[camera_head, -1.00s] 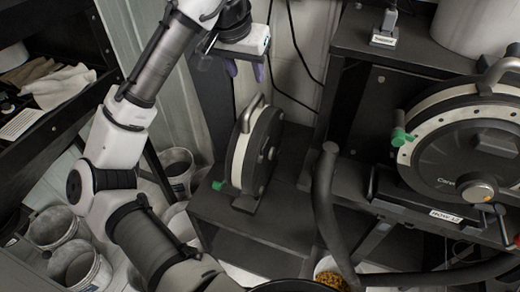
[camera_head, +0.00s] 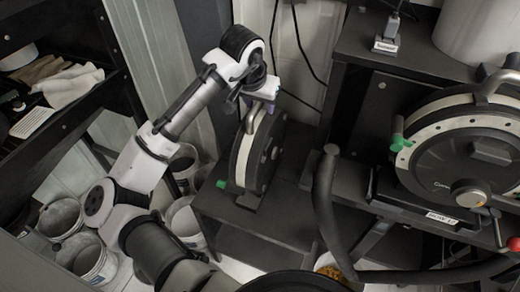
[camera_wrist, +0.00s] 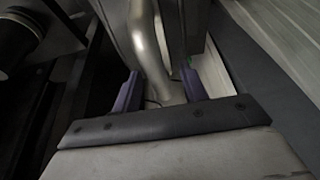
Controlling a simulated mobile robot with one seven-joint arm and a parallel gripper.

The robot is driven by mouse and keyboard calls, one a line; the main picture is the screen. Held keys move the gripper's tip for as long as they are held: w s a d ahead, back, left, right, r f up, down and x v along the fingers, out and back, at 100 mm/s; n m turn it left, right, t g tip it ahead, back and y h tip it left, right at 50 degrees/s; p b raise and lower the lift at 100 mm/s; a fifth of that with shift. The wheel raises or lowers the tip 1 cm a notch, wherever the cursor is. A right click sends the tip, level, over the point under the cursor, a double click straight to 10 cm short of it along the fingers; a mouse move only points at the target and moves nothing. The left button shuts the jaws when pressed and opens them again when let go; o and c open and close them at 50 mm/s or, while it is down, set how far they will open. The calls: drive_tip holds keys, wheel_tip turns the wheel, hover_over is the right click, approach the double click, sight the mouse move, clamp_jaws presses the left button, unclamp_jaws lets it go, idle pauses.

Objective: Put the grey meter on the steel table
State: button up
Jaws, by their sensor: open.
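A round dark grey meter (camera_head: 262,153) with a pale rim stands upright on a low dark stand left of centre in the head view. Its metal handle (camera_head: 255,116) is at its top. My gripper (camera_head: 262,103) is at this handle from above. In the wrist view, the open purple fingers (camera_wrist: 161,88) are on both sides of the curved metal handle (camera_wrist: 146,45). I cannot tell whether they touch it. No surface is clearly recognisable as the steel table.
The low dark stand (camera_head: 262,229) has some bare room in front of the meter. A larger similar disc unit (camera_head: 470,155) is mounted at right. A thick black hose (camera_head: 324,205) curves between them. Buckets (camera_head: 88,262) and a dark shelf with cloths (camera_head: 67,85) are at left.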

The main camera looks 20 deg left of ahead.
drive_tip(key=shift+w+f, duration=0.1)
drive_tip(key=shift+f, duration=0.1)
clamp_jaws()
idle(1.2)
drive_tip(key=shift+w+r, duration=0.1)
drive_tip(key=shift+r, duration=0.1)
